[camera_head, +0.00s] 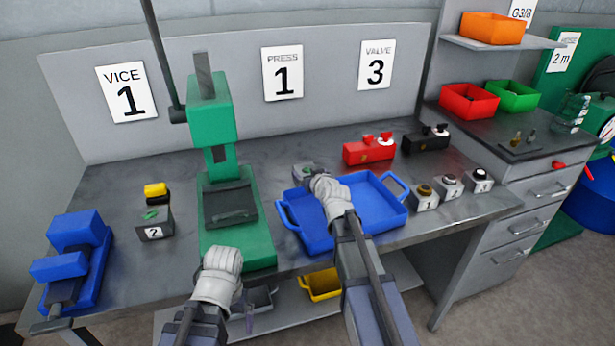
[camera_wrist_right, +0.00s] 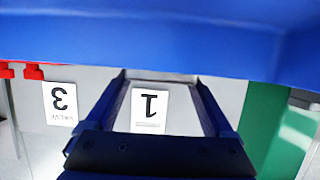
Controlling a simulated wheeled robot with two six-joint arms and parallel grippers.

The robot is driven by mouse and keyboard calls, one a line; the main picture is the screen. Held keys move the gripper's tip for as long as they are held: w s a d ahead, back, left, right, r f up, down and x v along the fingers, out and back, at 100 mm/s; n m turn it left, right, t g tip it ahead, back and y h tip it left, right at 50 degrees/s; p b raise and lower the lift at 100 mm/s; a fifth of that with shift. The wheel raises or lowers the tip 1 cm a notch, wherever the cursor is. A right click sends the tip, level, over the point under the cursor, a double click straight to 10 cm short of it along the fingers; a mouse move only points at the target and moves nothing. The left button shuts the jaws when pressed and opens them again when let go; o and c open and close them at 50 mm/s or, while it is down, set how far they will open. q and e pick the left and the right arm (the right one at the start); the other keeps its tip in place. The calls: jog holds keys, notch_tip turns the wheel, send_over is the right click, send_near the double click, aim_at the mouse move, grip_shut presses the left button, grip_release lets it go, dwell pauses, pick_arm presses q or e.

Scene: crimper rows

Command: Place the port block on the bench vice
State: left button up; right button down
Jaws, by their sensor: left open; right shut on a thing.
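The port block, a small grey block with a green top (camera_head: 304,171), shows at the tip of my right gripper (camera_head: 322,181), above the back left of the blue tray. My right gripper is shut on it; the hand partly hides the contact. The blue bench vice (camera_head: 77,262) stands at the left end of the bench, well left of the block. My left gripper (camera_head: 222,258) is open and empty in front of the green press.
The green press (camera_head: 212,130) stands between vice and tray. A grey block marked 2 (camera_head: 154,226) and a yellow-topped item (camera_head: 156,191) stand right of the vice. The blue tray (camera_head: 385,215) lies in mid-bench, with several capped grey blocks (camera_head: 450,188) on its right.

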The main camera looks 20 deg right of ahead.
jog(key=shift+r, duration=0.1)
notch_tip(320, 180, up, 10)
jog(key=p, duration=1)
dwell(0.4)
notch_tip(320, 180, down, 6)
jog(key=b, duration=0.6)
jog(key=shift+f, duration=0.2)
notch_tip(320, 180, down, 4)
jog(key=b, duration=0.3)
jog(key=shift+r+b, duration=0.25)
jog(key=shift+b, duration=0.15)
